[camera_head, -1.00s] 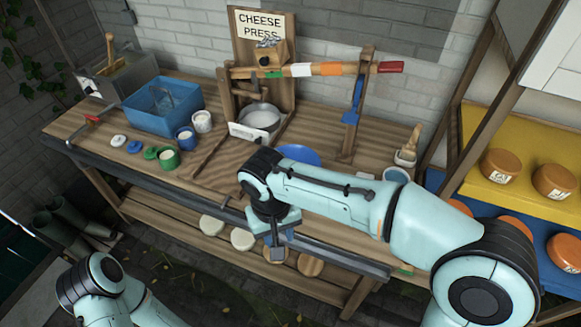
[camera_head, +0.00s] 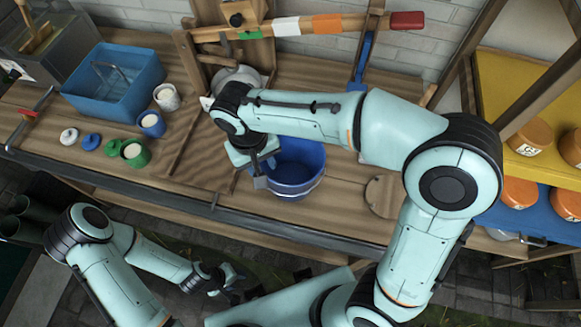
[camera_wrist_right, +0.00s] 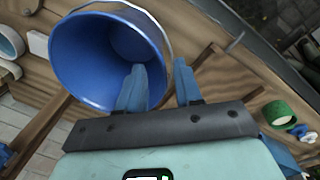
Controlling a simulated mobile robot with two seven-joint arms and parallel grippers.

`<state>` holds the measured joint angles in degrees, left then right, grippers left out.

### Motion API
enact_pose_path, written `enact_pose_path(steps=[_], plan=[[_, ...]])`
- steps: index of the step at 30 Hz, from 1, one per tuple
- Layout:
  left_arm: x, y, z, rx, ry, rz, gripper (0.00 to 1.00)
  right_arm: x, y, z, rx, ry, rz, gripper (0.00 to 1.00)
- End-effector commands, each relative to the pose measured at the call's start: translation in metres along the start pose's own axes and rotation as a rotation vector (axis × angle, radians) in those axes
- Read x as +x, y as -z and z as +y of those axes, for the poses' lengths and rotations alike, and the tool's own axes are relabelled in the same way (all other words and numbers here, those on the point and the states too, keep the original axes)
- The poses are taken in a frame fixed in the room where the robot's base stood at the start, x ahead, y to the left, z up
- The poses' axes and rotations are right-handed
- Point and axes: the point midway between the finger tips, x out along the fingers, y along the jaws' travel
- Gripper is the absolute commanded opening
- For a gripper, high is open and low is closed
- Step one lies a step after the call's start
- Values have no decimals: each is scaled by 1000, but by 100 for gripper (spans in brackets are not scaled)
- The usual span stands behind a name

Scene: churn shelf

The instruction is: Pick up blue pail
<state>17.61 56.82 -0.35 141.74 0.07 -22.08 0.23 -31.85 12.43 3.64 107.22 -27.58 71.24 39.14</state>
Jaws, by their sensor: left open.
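The blue pail (camera_head: 308,165) stands upright on the wooden bench in the head view, partly behind my right forearm. Its thin wire handle hangs at its near side. My right gripper (camera_head: 260,180) is at the pail's left side, pointing down. In the right wrist view the pail (camera_wrist_right: 85,65) shows its open, empty inside. There my right gripper (camera_wrist_right: 160,72) is open, one finger over the pail's mouth and the other outside the rim. I cannot tell whether the fingers touch the rim. My left gripper (camera_head: 232,284) is open and empty, low in front of the bench.
A blue basin (camera_head: 115,85) stands at the left of the bench, with small blue (camera_head: 152,124) and green (camera_head: 135,153) cups near it. A metal pan (camera_head: 236,78) lies behind my right wrist. A round wooden lid (camera_head: 382,196) lies right of the pail.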

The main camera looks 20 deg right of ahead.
Motion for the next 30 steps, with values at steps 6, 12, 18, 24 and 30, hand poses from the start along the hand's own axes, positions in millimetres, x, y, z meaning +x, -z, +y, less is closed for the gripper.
enact_pose_path(steps=[6, 12, 18, 24, 30], plan=[[4, -2, -2, -1, 1, -3, 43, 26, 0, 0, 1, -1, 0, 35], [3, -1, -2, 0, 1, -2, 43, 45, 2, 1, 1, -2, -4, 35], [4, -2, -2, -1, 1, -2, 43, 74, 4, 0, -1, -1, -1, 35], [5, -2, -2, -1, 1, -2, 43, 80, 4, 0, 0, 0, 0, 35], [4, -2, -2, -1, 1, -2, 43, 80, 4, 0, 0, 0, 1, 9]])
